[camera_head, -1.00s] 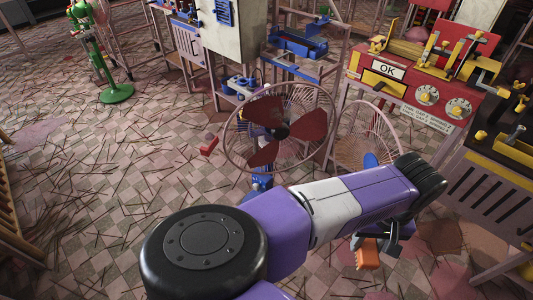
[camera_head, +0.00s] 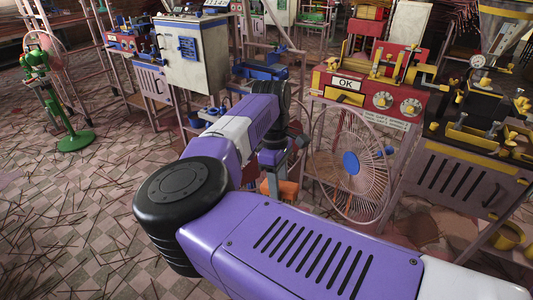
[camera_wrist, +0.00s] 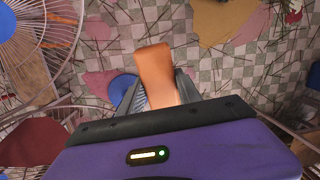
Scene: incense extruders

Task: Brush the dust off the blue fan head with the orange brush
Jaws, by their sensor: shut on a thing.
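The orange brush (camera_head: 281,188) is held in my gripper (camera_head: 284,168), in front of and left of the fan in the head view. In the wrist view the brush (camera_wrist: 155,72) sticks out between the fingers of my gripper (camera_wrist: 160,95), which are closed on it. The fan with a blue hub (camera_head: 351,163) and a pale wire cage stands right of the brush. The brush looks apart from the cage. Part of a cage with a blue hub (camera_wrist: 6,26) shows at the upper left of the wrist view. Dust cannot be made out.
A red machine with an OK sign (camera_head: 347,84) stands behind the fan. A yellow-and-black bench (camera_head: 478,150) is at the right, a pale cabinet (camera_head: 190,58) at the back left. A green stand fan (camera_head: 72,140) is far left. Thin sticks litter the checkered floor.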

